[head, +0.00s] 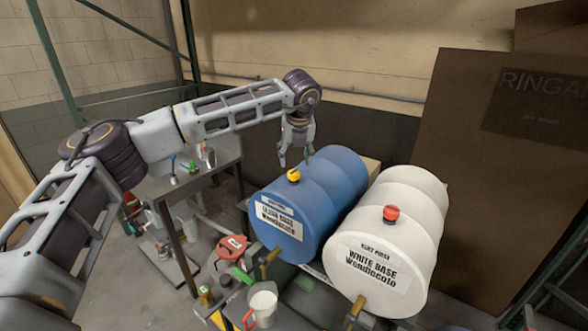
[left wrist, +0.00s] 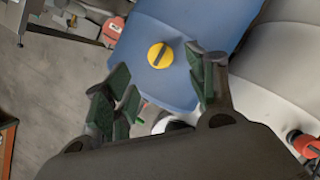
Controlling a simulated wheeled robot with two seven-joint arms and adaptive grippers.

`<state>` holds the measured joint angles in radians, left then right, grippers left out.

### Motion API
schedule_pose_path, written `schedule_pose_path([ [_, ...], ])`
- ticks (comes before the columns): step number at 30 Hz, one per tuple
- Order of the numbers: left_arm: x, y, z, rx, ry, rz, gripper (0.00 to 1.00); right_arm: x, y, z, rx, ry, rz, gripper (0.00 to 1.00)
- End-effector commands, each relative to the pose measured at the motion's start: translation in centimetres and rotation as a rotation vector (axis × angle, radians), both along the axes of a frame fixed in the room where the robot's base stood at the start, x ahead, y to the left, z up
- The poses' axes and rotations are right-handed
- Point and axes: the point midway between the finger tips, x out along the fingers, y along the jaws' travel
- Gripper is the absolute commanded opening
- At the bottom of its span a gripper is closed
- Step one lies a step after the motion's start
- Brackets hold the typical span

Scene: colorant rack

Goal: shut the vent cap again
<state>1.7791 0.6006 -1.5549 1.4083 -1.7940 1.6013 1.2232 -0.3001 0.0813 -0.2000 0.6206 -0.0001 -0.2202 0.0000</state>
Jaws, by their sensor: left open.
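A yellow vent cap (head: 294,175) sits on top of the blue drum (head: 345,172) near its labelled front end. In the left wrist view the yellow cap (left wrist: 160,55) shows a dark bar across its top. A red vent cap (head: 391,213) sits on the white drum (head: 408,190); it also shows at the right of the left wrist view (left wrist: 304,143). My left gripper (head: 296,158) points down, open and empty, just above the yellow cap and apart from it. In the left wrist view the yellow cap appears between its fingers (left wrist: 163,72). My right gripper is not in view.
The drums lie side by side with taps at their front ends. A white jug (head: 263,304) and a red container (head: 232,248) stand in front of the blue drum. A metal table (head: 190,184) with small bottles stands at left. A tall brown panel (head: 510,160) stands at right.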

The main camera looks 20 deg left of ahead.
Motion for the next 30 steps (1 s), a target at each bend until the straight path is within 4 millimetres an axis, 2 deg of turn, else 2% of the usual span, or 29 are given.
schedule_pose_path([
  [15,2.2,1.0,-5.7,0.0,0.001,0.0,0.57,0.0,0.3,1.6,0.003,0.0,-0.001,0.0],
  [21,2.5,1.2,-6.7,0.0,0.0,0.0,0.57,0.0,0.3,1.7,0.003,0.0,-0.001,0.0],
  [30,2.6,1.2,-6.9,0.0,0.0,0.0,0.57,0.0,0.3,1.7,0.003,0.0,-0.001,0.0],
])
